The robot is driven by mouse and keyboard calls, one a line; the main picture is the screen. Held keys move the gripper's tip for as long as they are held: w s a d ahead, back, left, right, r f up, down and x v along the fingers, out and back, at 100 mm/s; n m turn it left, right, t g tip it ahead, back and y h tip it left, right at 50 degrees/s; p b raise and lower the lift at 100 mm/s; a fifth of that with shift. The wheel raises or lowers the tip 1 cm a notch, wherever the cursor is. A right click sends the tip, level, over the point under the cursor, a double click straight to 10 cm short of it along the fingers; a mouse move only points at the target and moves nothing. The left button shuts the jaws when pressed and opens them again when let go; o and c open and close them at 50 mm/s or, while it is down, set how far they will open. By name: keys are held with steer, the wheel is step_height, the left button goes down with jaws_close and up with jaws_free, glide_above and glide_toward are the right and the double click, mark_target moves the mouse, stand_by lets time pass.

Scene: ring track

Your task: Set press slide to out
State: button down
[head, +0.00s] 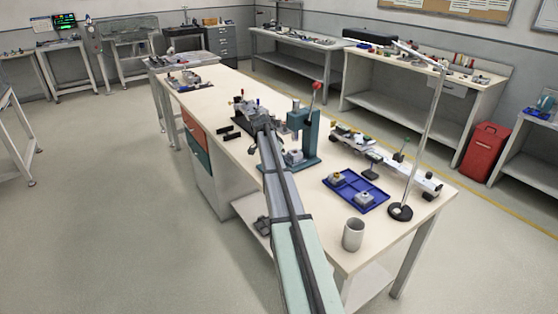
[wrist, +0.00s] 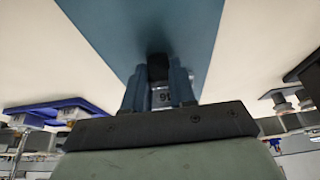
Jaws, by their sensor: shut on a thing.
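The teal press (head: 311,138) stands on the bench with a red-balled lever (head: 316,86) raised at its top. A pale metal block (head: 294,156) sits low at its front. In the wrist view the teal surface of the press (wrist: 110,30) fills the middle. My gripper (wrist: 159,80) is shut on a small dark handle (wrist: 157,66) against that surface, which looks like the press slide's handle. A grey block with dark markings (wrist: 161,98) shows between the fingers. My arm hides the contact in the head view, and I cannot tell the slide's exact position.
A blue tray (head: 341,201) with metal parts lies right of the press. A grey cup (head: 353,234) and a lamp's round foot (head: 400,212) stand near the bench's right end. A fixture and dark blocks (head: 229,132) lie left of the press.

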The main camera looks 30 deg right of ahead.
steer(key=a, duration=0.9)
steer(key=shift+f, duration=0.15)
steer(key=c, duration=1.2)
jaws_free()
steer(key=shift+a, duration=0.15)
steer(key=shift+o, duration=1.4)
steer(key=v, duration=1.4)
steer(key=shift+d, duration=0.25)
